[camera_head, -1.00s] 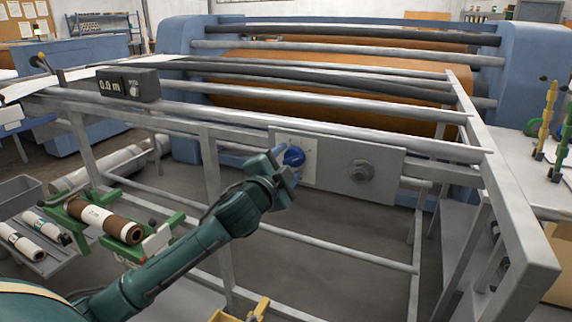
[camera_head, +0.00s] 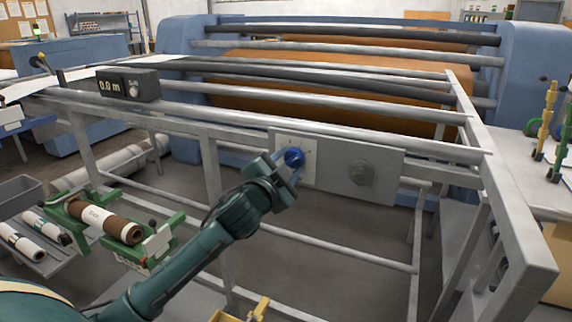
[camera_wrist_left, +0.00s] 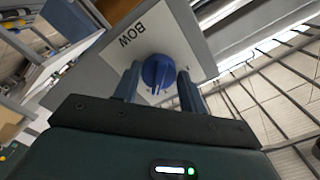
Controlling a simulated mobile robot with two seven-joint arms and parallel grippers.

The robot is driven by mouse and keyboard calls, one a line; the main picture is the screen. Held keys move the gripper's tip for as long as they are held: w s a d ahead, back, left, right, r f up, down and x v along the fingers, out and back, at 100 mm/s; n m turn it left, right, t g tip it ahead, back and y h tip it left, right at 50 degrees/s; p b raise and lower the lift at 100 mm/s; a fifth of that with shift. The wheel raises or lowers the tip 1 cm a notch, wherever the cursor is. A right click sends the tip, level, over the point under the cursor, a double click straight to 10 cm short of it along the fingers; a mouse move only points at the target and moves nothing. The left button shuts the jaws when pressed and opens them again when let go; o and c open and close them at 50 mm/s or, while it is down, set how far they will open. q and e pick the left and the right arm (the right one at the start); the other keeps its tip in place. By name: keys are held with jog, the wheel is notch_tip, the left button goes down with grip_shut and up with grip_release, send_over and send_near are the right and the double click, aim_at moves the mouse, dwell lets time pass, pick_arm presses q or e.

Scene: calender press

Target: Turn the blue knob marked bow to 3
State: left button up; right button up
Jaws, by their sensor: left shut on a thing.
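The blue knob (camera_head: 294,158) sits on a white dial plate (camera_head: 312,152) fixed to a grey panel on the machine frame. In the left wrist view the same knob (camera_wrist_left: 158,72) lies between my fingers, and the word BOW shows on the plate (camera_wrist_left: 140,38). My left gripper (camera_head: 284,168) is at the knob, its fingers (camera_wrist_left: 158,84) shut on the knob's sides. The dial's scale numbers are too small or hidden to read. My right gripper is not in view.
A grey round knob (camera_head: 361,172) is on the same panel (camera_head: 385,165) to the right. Metal rails of the frame (camera_head: 330,257) run below and around the panel. A counter box (camera_head: 128,86) reading 0.0 m stands on the upper left rail.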

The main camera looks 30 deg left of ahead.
pick_arm(q)
jog(key=n+p, duration=0.1)
jog(key=n, duration=0.4)
jog(key=shift+d+f+p, duration=0.1)
jog(key=shift+p, duration=0.2)
jog(key=shift+n, duration=0.3)
jog(key=o, duration=1)
jog(key=shift+c, duration=0.2)
jog(key=shift+s, duration=0.15)
jog(key=s+b, duration=0.1)
jog(key=s, duration=1.2)
jog(key=shift+d+b, duration=0.4)
